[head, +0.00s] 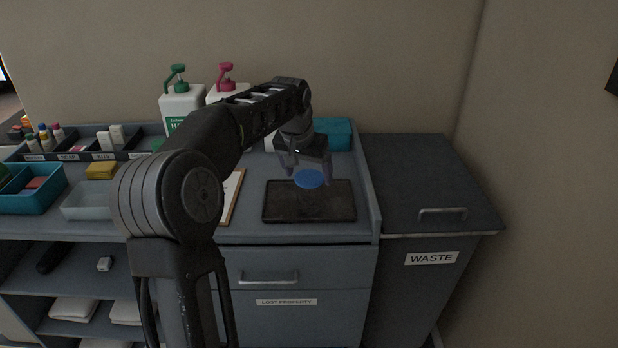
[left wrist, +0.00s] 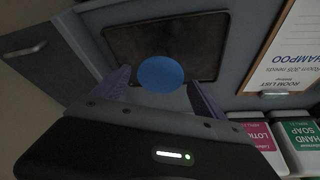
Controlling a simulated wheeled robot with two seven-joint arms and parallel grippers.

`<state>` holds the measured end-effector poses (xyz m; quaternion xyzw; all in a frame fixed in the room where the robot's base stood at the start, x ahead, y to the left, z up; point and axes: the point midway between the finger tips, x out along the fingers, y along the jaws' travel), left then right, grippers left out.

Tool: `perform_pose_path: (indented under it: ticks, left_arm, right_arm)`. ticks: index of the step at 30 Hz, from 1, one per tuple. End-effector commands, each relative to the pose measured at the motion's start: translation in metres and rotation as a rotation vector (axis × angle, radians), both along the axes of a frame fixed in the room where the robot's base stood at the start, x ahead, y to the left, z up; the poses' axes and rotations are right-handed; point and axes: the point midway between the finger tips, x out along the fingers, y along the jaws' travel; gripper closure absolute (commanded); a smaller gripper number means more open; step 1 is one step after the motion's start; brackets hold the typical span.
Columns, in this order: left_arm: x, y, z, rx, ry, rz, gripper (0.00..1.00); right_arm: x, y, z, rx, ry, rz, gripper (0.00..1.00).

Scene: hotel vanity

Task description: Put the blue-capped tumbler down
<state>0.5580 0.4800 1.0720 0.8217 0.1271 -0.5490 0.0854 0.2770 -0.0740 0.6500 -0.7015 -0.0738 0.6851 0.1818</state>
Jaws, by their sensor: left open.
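The blue cap of the tumbler (head: 308,179) shows over the dark tray (head: 285,212) on the counter's right part. In the left wrist view the round blue cap (left wrist: 160,74) lies between the two fingers, with the tray (left wrist: 130,40) behind it. My left gripper (head: 309,172) points down over the tray with its fingers apart on either side of the cap, and a gap shows beside each finger. The tumbler's body is hidden under its cap, so I cannot tell whether its base touches the tray. My right gripper is not in view.
A clipboard (head: 232,196) lies left of the tray. A teal box (head: 335,134) stands behind it. A raised edge and the waste bin (head: 420,185) are at right.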

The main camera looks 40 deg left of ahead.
Motion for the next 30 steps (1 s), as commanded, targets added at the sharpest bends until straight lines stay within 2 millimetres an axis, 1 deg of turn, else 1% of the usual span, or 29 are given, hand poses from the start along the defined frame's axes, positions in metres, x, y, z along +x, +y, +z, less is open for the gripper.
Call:
perform_pose_path:
  ticks: [1,6,9,13,18,30]
  left_arm:
    - [-0.003,-0.001,0.010,0.001,-0.005,0.001,0.18]
    - [-0.016,-0.005,0.044,0.002,-0.005,0.000,0.18]
    - [-0.024,-0.008,0.062,0.001,-0.004,0.000,0.18]
    - [-0.031,-0.010,0.079,0.001,-0.003,0.000,0.18]
    - [-0.035,-0.011,0.088,0.000,0.000,0.000,0.18]
    - [-0.035,-0.011,0.088,0.000,0.000,0.000,0.18]
  right_arm:
    - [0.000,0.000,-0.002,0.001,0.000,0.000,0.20]
    - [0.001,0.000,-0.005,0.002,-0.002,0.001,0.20]
    - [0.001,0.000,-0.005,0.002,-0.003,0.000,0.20]
    - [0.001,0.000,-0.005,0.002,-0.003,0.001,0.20]
    - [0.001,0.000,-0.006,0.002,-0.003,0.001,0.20]
    - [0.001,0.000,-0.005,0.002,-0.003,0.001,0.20]
